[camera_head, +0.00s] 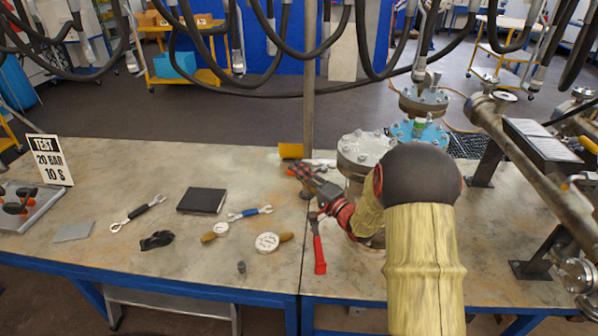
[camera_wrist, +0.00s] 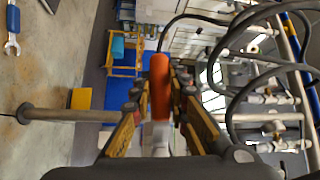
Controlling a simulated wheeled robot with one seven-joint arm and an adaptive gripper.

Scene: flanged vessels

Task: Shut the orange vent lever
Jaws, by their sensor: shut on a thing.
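The orange vent lever (camera_wrist: 160,88) shows in the wrist view as a rounded orange handle between my two fingers. My gripper (camera_wrist: 160,112) is shut on it, one finger on each side. In the head view my gripper (camera_head: 303,173) reaches left past the grey flanged vessel (camera_head: 364,150), above the table by the upright post. My forearm and wrist hide the vessel's front and right side. I cannot make out the lever clearly in the head view, nor its pivot in either view.
A red-handled tool (camera_head: 319,250) lies in front. A blue-topped vessel (camera_head: 421,132) and pipework (camera_head: 530,160) stand right. Gauges, wrenches and a black book (camera_head: 202,201) lie left.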

